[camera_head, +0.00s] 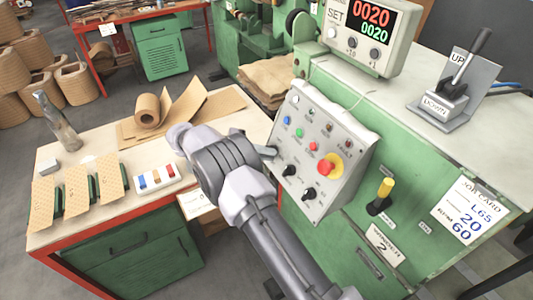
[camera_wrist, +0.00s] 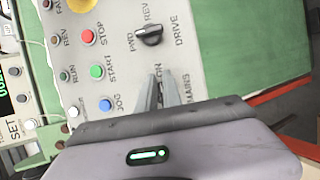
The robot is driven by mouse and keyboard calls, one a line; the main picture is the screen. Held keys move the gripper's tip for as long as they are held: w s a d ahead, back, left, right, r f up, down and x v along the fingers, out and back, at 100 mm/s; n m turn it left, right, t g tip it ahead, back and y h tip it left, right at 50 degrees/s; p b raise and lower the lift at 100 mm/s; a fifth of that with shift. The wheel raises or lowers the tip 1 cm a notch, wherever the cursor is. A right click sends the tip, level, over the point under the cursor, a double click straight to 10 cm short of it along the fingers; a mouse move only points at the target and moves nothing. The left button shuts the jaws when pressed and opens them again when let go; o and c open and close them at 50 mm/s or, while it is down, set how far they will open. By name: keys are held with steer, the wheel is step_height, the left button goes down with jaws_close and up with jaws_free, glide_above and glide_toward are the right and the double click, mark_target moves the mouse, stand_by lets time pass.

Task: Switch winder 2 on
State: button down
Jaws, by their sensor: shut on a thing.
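My gripper (camera_head: 268,152) is at the panel's lower left edge. In the wrist view my gripper's two fingers (camera_wrist: 162,92) close at the switch lettered MAINS, beside the ON mark. The mains switch itself is mostly hidden between the fingers, so its setting cannot be read. The black DRIVE knob (camera_wrist: 148,35) is just beyond, between FWD and REV.
Blue JOG (camera_wrist: 106,104), green START (camera_wrist: 97,71) and red STOP (camera_wrist: 88,37) buttons are close to the fingers. A red emergency button (camera_head: 328,167) stands out on the panel. A workbench (camera_head: 110,225) with paper and strips stands left.

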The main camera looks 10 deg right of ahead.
steer(key=shift+w+r, duration=0.2)
steer(key=shift+w, duration=0.05)
